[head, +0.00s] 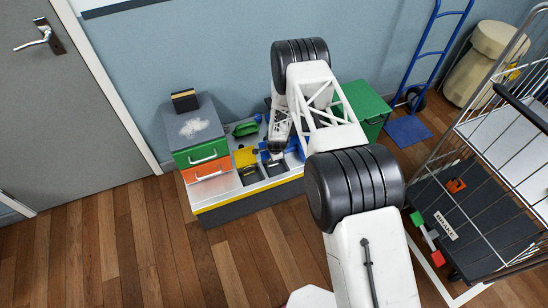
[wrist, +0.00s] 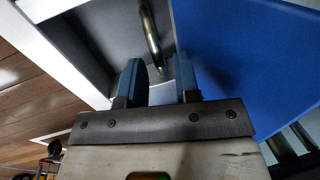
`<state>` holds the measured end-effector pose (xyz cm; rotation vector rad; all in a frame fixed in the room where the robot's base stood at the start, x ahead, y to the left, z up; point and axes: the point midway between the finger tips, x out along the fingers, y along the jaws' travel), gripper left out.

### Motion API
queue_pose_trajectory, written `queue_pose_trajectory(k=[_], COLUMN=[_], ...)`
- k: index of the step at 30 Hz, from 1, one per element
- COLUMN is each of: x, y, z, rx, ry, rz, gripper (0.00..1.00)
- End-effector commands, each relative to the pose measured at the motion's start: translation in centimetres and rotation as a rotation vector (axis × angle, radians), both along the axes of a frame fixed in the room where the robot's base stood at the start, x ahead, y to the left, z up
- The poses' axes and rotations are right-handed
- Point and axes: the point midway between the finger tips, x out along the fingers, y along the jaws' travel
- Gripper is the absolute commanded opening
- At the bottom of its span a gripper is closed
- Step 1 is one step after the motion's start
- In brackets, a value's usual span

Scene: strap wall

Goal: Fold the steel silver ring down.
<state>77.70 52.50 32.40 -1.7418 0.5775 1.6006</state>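The steel silver ring (wrist: 152,38) shows in the wrist view as a curved, shiny metal bar in a grey recess with a white rim. Its upper part runs out of the picture at the top edge. My gripper (wrist: 158,68) has two blue fingers standing apart, one on each side of the ring's lower end. A gap shows between the fingers and the ring, so it does not look gripped. In the head view my gripper (head: 276,152) is low over the workbench, largely covered by my own arm. I cannot make out the ring there.
A blue panel (wrist: 250,60) lies close to the right finger. In the head view the workbench (head: 205,200) carries drawers (head: 208,172), a yellow block (head: 244,157) and a green item (head: 245,129). A green box (head: 362,103) stands right, a wire cart (head: 500,130) farther right. The floor in front is clear.

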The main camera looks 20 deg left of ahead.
Motion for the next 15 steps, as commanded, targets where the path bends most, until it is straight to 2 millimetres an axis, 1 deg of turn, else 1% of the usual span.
queue_pose_trajectory(k=[1,5,6,15], x=[-0.01,-0.01,0.0,-0.01], y=[-0.01,-0.01,0.0,-0.02], z=[0.0,0.01,0.01,0.02], rx=[0.0,0.0,0.0,0.0], ry=[0.0,0.0,0.0,0.0], rz=[0.0,0.0,0.0,0.0], gripper=[0.22,0.02,0.0,0.0])
